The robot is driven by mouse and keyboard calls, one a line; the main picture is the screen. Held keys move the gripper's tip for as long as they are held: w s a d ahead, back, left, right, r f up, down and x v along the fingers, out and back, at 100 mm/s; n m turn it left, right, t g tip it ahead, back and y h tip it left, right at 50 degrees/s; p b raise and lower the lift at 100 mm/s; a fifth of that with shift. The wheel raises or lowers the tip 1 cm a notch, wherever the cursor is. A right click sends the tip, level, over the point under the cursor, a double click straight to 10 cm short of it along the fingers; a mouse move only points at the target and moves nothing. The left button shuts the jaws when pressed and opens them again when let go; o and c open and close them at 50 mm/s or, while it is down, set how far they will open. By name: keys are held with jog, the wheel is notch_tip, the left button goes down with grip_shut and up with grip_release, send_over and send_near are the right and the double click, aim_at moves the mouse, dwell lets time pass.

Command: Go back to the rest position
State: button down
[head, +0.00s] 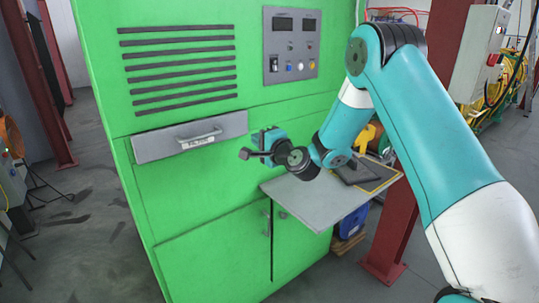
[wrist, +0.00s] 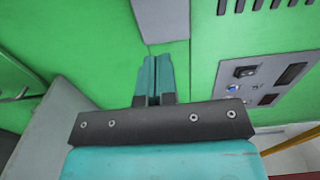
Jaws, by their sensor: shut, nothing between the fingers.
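My gripper (head: 247,154) is at the end of my teal and white arm, in front of the green cabinet (head: 182,17). In the head view it points left, close to the grey filter drawer (head: 158,147) and its handle. The wrist view shows the two teal fingers of my gripper (wrist: 153,60) pressed together with nothing between them. Behind them is the green cabinet front. Whether the fingers touch the cabinet or drawer cannot be told.
A grey shelf (head: 312,207) juts from the cabinet below my arm, with a dark flat item (head: 357,173) on it. A control panel (head: 291,46) sits above. A red post (head: 397,225) stands at right. Floor (head: 95,235) at left is mostly open.

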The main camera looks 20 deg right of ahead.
jog(key=s+a+r+n+g+y+b, duration=0.1)
jog(key=s+a+r+n+g+y, duration=0.2)
jog(key=s+a+n, duration=0.4)
jog(key=s+a+r+n+g+y+b, duration=0.1)
jog(key=s+a+n+g+y, duration=0.2)
jog(key=s+a+n+g, duration=0.45)
jog(key=s+d+f+n+g+h, duration=0.1)
jog(key=s+n+g+h, duration=0.4)
jog(key=s, duration=2.3)
jog(key=n+g, duration=0.2)
jog(key=n, duration=0.1)
jog(key=shift+d+h, duration=0.2)
jog(key=shift+h, duration=0.1)
